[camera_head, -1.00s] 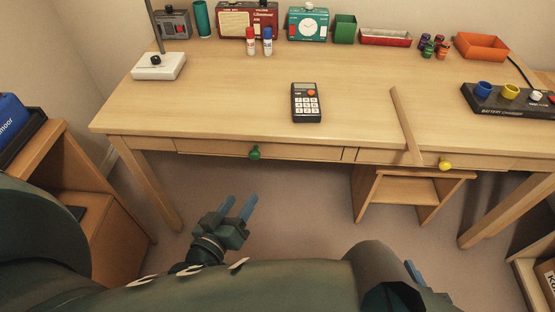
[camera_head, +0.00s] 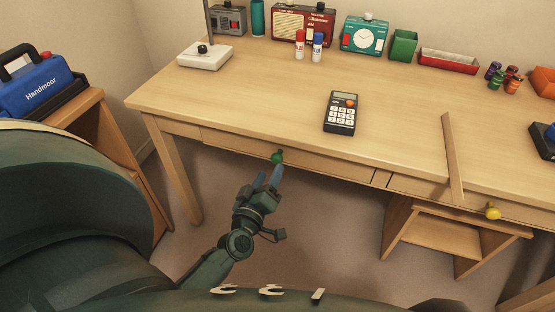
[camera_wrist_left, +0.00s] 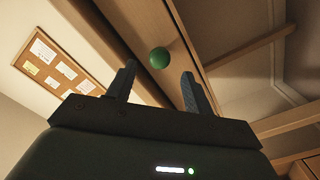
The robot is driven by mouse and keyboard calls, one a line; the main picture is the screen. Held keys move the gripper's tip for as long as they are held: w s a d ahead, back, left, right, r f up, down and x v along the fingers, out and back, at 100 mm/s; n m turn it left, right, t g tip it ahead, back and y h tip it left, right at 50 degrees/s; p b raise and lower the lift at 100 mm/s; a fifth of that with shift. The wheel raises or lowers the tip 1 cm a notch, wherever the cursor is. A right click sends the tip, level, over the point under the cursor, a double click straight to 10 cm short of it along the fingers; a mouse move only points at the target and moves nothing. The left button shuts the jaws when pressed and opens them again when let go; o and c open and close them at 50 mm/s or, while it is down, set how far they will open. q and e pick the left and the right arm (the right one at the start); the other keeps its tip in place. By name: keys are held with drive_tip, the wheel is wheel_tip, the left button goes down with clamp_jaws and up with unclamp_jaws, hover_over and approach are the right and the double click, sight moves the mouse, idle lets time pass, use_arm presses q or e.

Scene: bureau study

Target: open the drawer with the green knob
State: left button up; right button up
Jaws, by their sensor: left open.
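The green knob (camera_head: 277,157) sits on the front of the left drawer (camera_head: 318,165) under the desk top. The drawer is closed, its front flush with the desk's frame. In the left wrist view the green knob (camera_wrist_left: 159,58) shows ahead of and between the two spread fingertips (camera_wrist_left: 158,80), with nothing held. The fingertips look close to the knob, but I cannot tell whether one touches it. My right gripper is not in view.
The right drawer has a yellow knob (camera_head: 493,211).

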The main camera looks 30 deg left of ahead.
sight(276, 162)
use_arm(q)
drive_tip(key=x, duration=0.6)
drive_tip(key=shift+w, duration=0.3)
clamp_jaws()
